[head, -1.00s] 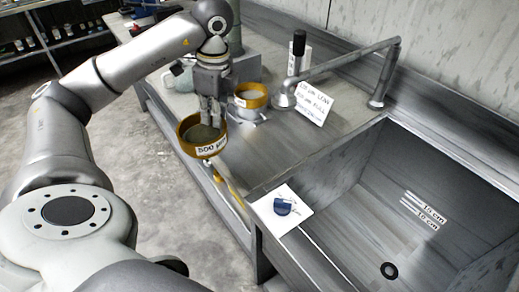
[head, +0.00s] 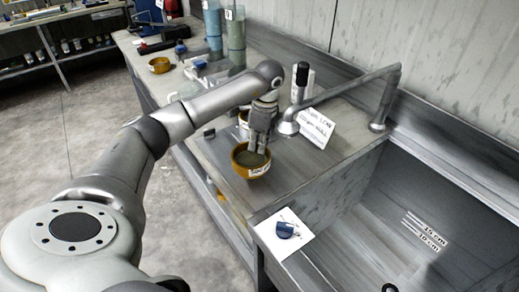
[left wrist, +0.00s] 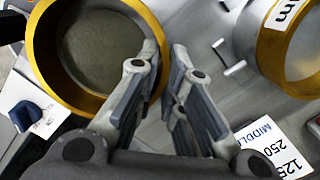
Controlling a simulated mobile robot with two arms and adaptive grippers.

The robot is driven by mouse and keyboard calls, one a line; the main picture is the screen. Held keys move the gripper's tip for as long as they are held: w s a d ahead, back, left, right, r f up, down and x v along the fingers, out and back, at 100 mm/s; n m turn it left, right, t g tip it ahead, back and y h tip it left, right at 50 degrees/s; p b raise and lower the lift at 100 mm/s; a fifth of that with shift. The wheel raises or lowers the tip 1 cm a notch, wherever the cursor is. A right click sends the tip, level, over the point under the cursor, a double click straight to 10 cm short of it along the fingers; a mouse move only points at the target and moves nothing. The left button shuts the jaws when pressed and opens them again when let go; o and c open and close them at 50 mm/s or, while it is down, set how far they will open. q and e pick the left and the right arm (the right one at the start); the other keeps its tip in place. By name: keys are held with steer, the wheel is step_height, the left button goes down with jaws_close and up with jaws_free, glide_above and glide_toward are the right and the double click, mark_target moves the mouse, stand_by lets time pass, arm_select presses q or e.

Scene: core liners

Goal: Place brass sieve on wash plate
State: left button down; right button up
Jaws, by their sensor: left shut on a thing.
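The brass sieve (head: 250,167) is a round brass-coloured ring with a dark grey-green inside and a white label. It shows at the left of the left wrist view (left wrist: 42,62). I cannot pick out the wash plate with certainty. My right gripper is out of view.
A white card with a blue object (head: 285,230) lies at the sink's near left corner. The sink (head: 385,215) is at the right.

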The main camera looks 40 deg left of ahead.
arm_select(q)
steer(key=shift+w+d+f+p, duration=0.1)
steer(key=shift+w+f+p, duration=0.05)
steer(key=shift+f+p, duration=0.2)
step_height(320, 180, down, 3)
steer(key=shift+r+p, duration=0.1)
steer(key=shift+p, duration=0.35)
steer(key=shift+f, duration=0.2)
steer(key=c, duration=1.5)
jaws_free()
steer(key=shift+c, duration=0.2)
steer(key=shift+r, duration=0.1)
